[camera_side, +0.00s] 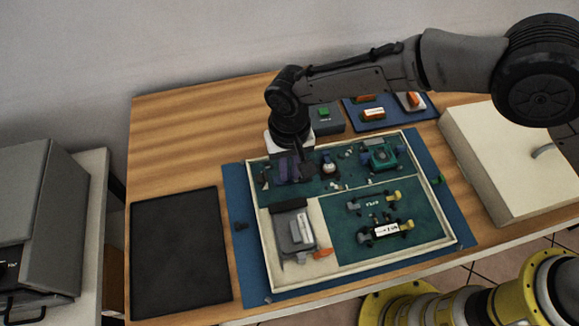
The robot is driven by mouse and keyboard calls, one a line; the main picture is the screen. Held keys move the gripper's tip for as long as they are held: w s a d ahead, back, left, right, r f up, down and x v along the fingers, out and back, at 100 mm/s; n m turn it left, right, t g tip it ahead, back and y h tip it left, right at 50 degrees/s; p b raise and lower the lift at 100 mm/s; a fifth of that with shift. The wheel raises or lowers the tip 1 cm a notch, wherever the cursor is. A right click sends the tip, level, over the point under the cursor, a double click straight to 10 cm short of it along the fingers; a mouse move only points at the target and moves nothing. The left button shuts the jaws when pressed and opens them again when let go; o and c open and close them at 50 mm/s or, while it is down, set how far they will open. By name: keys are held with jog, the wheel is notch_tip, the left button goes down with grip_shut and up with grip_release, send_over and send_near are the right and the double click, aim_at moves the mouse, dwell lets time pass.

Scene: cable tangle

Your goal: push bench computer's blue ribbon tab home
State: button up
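A pale-rimmed tray (358,274) holds green boards with small parts on them. My gripper (300,156) points down over the tray's back left, close above a dark purple part (288,171). I cannot tell whether it touches that part. Its fingers are too small and dark to show whether they are open or shut. A small white and blue part (329,167) stands just right of it. I cannot make out which part is the bench computer, and no blue ribbon tab shows clearly. A green block part (381,156) sits at the tray's back right.
A grey device (286,222) and an orange piece (322,255) lie in the tray's front left. The tray rests on a blue mat (241,269). A black mat (180,255) lies left. A cream box (500,165) stands right. A dark box (326,119) stands behind.

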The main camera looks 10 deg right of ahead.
grip_shut()
jog(key=shift+r, duration=0.1)
dwell(1.0)
jog(key=shift+a, duration=0.9)
jog(key=shift+o, duration=1.3)
grip_release()
notch_tip(320, 180, up, 14)
